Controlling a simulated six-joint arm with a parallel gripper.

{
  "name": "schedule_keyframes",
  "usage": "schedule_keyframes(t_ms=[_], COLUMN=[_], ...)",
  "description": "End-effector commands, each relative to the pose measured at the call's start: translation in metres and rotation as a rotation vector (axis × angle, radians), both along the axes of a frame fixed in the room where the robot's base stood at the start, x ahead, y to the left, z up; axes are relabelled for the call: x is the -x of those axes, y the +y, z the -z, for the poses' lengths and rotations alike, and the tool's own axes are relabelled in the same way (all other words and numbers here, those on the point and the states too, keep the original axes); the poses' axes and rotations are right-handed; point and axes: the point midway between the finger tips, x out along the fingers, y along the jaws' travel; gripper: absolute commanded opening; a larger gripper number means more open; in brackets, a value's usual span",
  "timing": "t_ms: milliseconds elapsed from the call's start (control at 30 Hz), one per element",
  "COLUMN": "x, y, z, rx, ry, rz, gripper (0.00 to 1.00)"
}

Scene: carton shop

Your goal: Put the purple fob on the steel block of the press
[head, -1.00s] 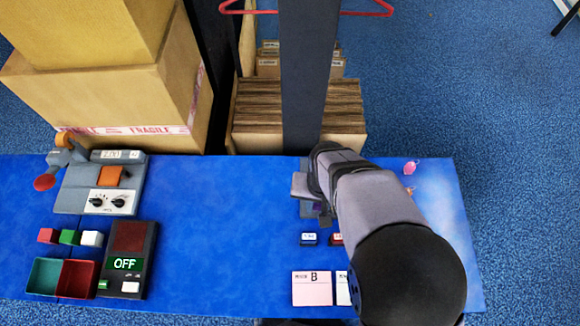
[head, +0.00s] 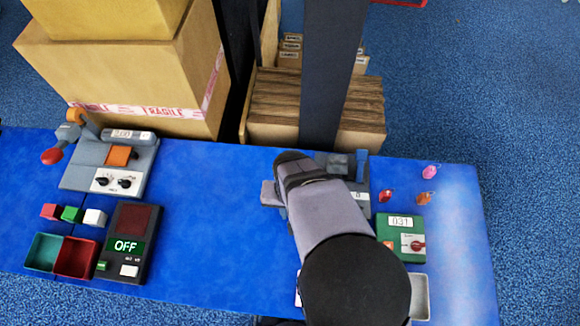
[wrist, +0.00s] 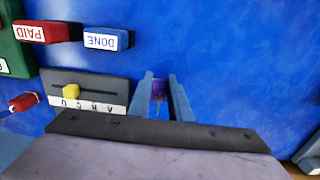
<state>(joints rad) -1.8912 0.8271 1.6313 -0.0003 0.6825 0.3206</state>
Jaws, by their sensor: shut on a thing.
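In the wrist view my gripper (wrist: 161,80) is shut on the purple fob (wrist: 158,88), which shows between the two blue-grey fingers. In the head view my arm hides the fob and nearly all of the fingers, above the blue table mat. How high the fob is above the mat is unclear.
A grey slider panel with a yellow knob (wrist: 72,92) and the PAID (wrist: 45,32) and DONE (wrist: 106,39) stamps lie near my gripper. A green device (head: 402,238) and pink (head: 431,171), orange (head: 427,199) and red (head: 386,196) fobs are right. Mat between press and arm is clear.

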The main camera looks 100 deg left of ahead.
Motion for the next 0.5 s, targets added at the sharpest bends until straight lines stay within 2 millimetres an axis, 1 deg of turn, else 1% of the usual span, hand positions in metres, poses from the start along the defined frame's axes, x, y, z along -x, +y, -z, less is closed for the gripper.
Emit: schedule_keyframes(t_ms=[33,333,500], x=[-0.0001,-0.0002,-0.0002], y=[0.0002,0.0002,0.0], z=[0.0042,0.0034,0.008], rx=[-0.001,0.0,0.0], ry=[0.0,0.0,0.0], rz=[0.0,0.0,0.0], gripper=[0.0,0.0,0.0])
